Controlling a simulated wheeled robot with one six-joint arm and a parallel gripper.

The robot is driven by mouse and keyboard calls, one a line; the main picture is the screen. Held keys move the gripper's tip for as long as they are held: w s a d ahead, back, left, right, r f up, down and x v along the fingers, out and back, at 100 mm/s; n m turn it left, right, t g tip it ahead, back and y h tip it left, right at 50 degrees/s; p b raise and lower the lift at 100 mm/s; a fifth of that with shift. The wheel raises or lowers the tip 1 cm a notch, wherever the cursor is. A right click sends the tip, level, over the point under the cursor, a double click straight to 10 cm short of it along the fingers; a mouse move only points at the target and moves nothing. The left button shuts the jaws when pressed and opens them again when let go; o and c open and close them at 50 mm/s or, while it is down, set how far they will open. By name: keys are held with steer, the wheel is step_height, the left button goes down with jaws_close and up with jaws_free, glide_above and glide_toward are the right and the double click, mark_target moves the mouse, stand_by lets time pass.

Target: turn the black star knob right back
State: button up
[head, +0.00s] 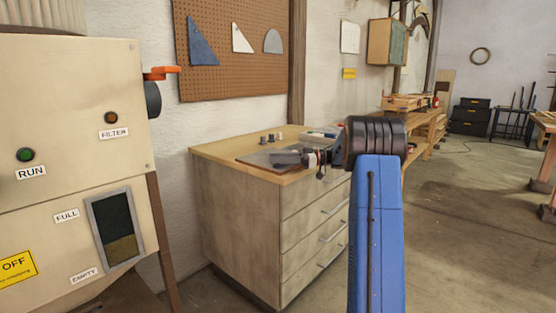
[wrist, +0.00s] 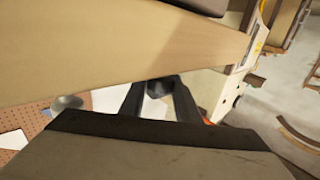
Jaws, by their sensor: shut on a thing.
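My gripper (head: 290,158) reaches left in the head view, in front of the drawer cabinet's top. In the wrist view its two dark fingers (wrist: 158,98) are closed on a dark rounded thing (wrist: 158,88) between their tips. This fits the black star knob, but its star outline and its turn cannot be made out. In the head view the knob is not clearly seen, as the gripper and my arm cover that spot.
A cream machine (head: 70,110) with lamps and an orange-red lever (head: 161,72) stands at left. The drawer cabinet (head: 262,235) has several small parts on top. A pegboard (head: 230,75) hangs behind it. The floor (head: 470,230) at right is largely clear.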

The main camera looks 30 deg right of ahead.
steer(key=o, duration=1)
steer(key=shift+o, duration=0.2)
steer(key=v, duration=1.7)
steer(key=shift+d, duration=0.2)
steer(key=shift+s+f, duration=0.1)
